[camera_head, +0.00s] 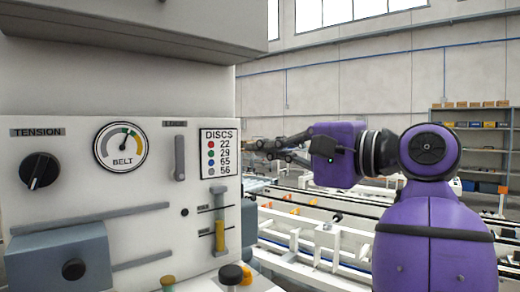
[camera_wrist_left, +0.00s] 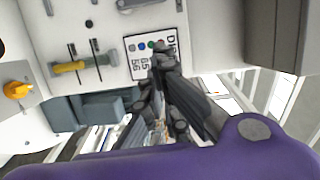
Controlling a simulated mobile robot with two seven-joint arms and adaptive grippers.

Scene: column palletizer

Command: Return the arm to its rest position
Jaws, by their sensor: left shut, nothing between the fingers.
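My left gripper (camera_head: 268,147) is dark grey, on a purple arm. In the head view it points left, beside the right edge of the white machine panel (camera_head: 80,235). It is shut with nothing between its fingers. In the left wrist view the gripper (camera_wrist_left: 164,65) shows in front of the panel, over the edge of the DISCS label (camera_wrist_left: 150,48). I cannot tell the exact gap to the panel. My right gripper is in neither view.
The panel carries a TENSION knob (camera_head: 40,171), a BELT gauge (camera_head: 121,146), a lever (camera_head: 180,158) and a yellow-marked slider (camera_head: 220,236). A blue-grey box (camera_head: 58,262) juts out below. White conveyor frames (camera_head: 330,240) and a shelf (camera_head: 475,150) stand behind my arm.

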